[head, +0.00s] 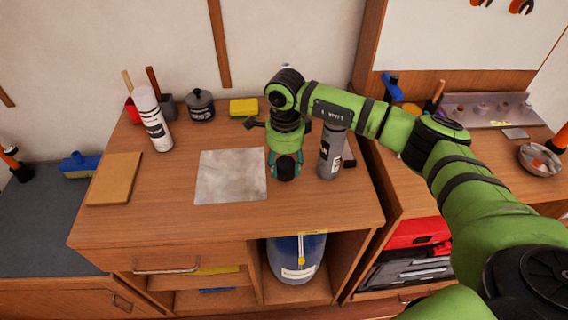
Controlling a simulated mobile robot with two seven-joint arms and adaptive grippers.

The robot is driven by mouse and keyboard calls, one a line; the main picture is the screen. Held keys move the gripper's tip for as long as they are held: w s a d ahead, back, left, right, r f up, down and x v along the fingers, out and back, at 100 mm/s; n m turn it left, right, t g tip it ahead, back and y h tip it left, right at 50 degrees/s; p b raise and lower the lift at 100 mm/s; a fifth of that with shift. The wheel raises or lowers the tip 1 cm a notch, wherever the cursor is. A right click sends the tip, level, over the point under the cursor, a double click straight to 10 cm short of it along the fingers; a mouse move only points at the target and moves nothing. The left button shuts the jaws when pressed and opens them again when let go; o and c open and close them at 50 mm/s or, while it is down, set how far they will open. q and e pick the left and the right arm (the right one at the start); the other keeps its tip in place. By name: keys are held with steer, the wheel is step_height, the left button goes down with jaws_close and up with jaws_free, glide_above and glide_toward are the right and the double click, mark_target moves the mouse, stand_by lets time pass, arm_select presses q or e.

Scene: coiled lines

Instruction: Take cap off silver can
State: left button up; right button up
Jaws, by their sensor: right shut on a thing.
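The silver can (330,155), grey with a dark label, stands upright near the right side of the wooden bench top. My forearm crosses in front of its top, so I cannot see whether a cap sits on it. My right gripper (285,170) points down just left of the can, apart from it. Its teal fingertips are shut on a small dark thing low over the bench; too little of it shows to tell if it is the cap. My left gripper is not in view.
A white spray can (153,118) leans at the left, by a dark grey jar (200,105) and a yellow sponge (243,107). A grey metal sheet (232,176) and a tan board (114,178) lie on the bench. A small black item (349,163) is right of the silver can.

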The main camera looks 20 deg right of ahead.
steer(key=shift+f, duration=0.85)
steer(key=o, duration=1.3)
